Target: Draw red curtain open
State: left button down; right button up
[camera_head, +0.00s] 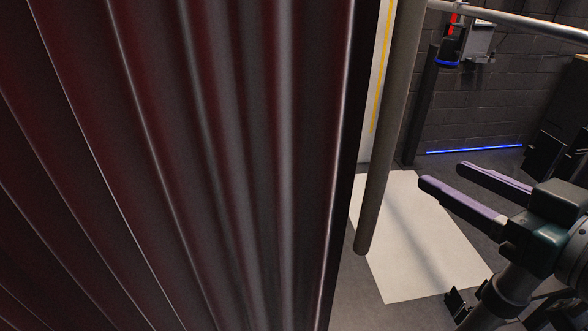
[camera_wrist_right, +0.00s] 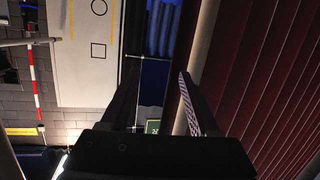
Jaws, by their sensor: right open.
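The red curtain (camera_head: 180,150) hangs in dark pleats and fills the left half of the head view. It also shows along the right side of the right wrist view (camera_wrist_right: 260,80). A grey-beige upright bar (camera_head: 385,140) hangs beside the curtain's right edge, its rounded lower end above the floor; a similar pale bar shows in the wrist view (camera_wrist_right: 203,45). My right gripper (camera_head: 442,174) is open and empty, to the right of the bar and apart from it. In the wrist view its right finger overlaps the bar's lower part. My left gripper is out of view.
A pale rectangle (camera_head: 420,245) lies on the dark floor. A horizontal rail (camera_head: 530,22) crosses the upper right. A dark post with a red and blue device (camera_head: 449,50) stands by the brick wall. The wrist view shows a white panel with shapes (camera_wrist_right: 85,75) and a red-white pole (camera_wrist_right: 34,90).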

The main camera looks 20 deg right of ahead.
aim_at(379, 210)
notch_tip(379, 210, down, 8)
jog(key=s+a+n+t+y+b, duration=0.1)
jog(key=s+a+n+y+b, duration=0.15)
jog(key=y+b, duration=0.4)
jog(key=shift+n, duration=0.45)
jog(key=x, duration=0.3)
jog(key=p+x, duration=0.1)
jog(key=x, duration=0.6)
jog(key=shift+w+d+r, duration=0.1)
jog(key=shift+w+r, duration=0.1)
jog(key=shift+r, duration=0.15)
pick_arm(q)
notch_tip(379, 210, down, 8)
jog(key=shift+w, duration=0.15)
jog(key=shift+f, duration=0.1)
pick_arm(e)
grip_shut()
